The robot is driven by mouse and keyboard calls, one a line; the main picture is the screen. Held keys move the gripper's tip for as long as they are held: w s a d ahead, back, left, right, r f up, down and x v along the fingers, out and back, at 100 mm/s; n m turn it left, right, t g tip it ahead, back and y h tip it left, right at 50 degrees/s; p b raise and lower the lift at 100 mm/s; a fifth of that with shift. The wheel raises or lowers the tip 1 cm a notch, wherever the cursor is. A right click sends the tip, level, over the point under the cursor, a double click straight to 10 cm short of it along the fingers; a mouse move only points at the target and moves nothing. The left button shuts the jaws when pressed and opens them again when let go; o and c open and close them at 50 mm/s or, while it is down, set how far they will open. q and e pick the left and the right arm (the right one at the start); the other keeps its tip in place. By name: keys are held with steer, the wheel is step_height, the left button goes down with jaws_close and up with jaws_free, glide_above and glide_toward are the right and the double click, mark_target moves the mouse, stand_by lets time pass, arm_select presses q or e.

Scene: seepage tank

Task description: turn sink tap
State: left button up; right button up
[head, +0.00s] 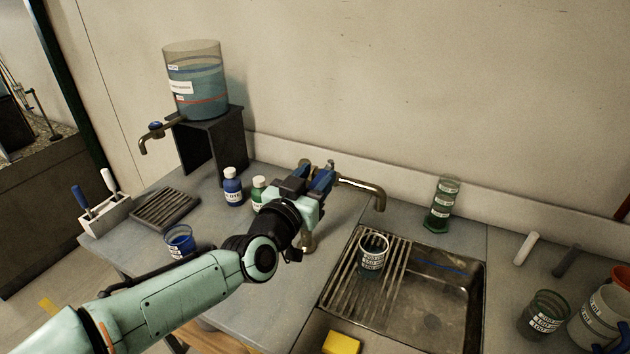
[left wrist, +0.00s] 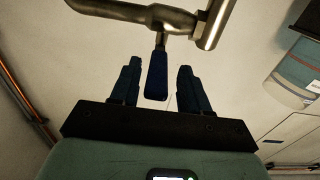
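The sink tap (head: 365,187) is a metal pipe whose spout bends down over the left edge of the sink. In the left wrist view the tap's pipe (left wrist: 182,18) runs across the top, and its blue lever handle (left wrist: 156,76) hangs between my fingers. My left gripper (head: 318,176) is at the tap's body and hides much of it in the head view. In the left wrist view the left gripper (left wrist: 158,84) is open, with a finger on each side of the handle and visible gaps.
A metal sink (head: 437,300) with a beaker (head: 373,262) on its drainer lies right of my arm. A blue bottle (head: 232,187) and a green bottle (head: 258,192) stand close behind the arm. A water tank (head: 196,85) stands on a dark stand (head: 213,145).

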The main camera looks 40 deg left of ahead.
arm_select(q)
steer(key=shift+f, duration=0.15)
steer(key=shift+s+d, duration=0.1)
steer(key=shift+s, duration=0.35)
steer(key=s+d, duration=0.2)
steer(key=s, duration=1)
steer(key=shift+s+b, duration=0.15)
steer(key=shift+b, duration=0.15)
